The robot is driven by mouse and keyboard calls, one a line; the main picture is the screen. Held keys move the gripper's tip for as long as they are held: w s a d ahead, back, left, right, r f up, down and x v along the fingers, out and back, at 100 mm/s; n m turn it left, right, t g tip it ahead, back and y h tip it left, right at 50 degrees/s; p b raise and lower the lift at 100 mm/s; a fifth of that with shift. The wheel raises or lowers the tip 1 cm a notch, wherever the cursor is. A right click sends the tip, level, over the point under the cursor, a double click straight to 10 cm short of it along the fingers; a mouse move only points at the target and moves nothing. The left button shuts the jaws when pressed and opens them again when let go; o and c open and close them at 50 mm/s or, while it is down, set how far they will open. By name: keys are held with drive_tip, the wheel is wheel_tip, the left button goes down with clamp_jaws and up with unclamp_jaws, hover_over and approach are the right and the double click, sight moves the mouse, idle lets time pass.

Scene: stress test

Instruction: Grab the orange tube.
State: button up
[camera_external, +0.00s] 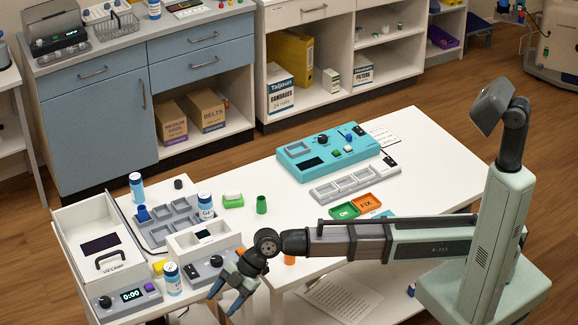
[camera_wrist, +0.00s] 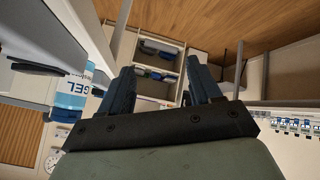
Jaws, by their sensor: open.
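A small orange object (camera_external: 290,260) shows just below my forearm at the front of the white table. Most of it is hidden behind the arm, so I cannot tell for sure that it is the orange tube. My gripper (camera_external: 228,296) hangs low to its left, past the table's front edge and right of the grey control box. In the wrist view my gripper (camera_wrist: 160,68) has its two blue fingers apart with nothing between them. No orange tube shows in the wrist view.
A blue-white bottle (camera_external: 173,279) stands left of my gripper by the control box (camera_external: 205,272). A gel bottle (camera_wrist: 72,92) is close at left in the wrist view.

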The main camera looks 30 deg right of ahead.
drive_tip(key=w+d+r+m+h, duration=0.3)
drive_tip(key=w+d, duration=0.1)
drive_tip(key=d, duration=0.5)
drive_tip(key=w+d+r+m+h, duration=0.2)
drive_tip(key=w+d+h, duration=0.15)
drive_tip(key=d, duration=0.55)
drive_tip(key=w+d+r+m+h, duration=0.2)
drive_tip(key=w+d+r+m, duration=0.15)
drive_tip(key=d, duration=0.65)
drive_tip(key=shift+n, duration=0.25)
drive_tip(key=shift+w+a+f, duration=0.1)
drive_tip(key=shift+w+f, duration=0.15)
drive_tip(key=shift+f, duration=2.05)
drive_tip(key=shift+w+d+f, duration=0.1)
drive_tip(key=shift+w+f, duration=0.1)
drive_tip(key=shift+f, duration=2.15)
drive_tip(key=shift+w+a+f, duration=0.1)
drive_tip(key=shift+w+f, duration=0.15)
drive_tip(key=shift+f, duration=2.05)
drive_tip(key=c, duration=1.1)
drive_tip(key=shift+r, duration=0.15)
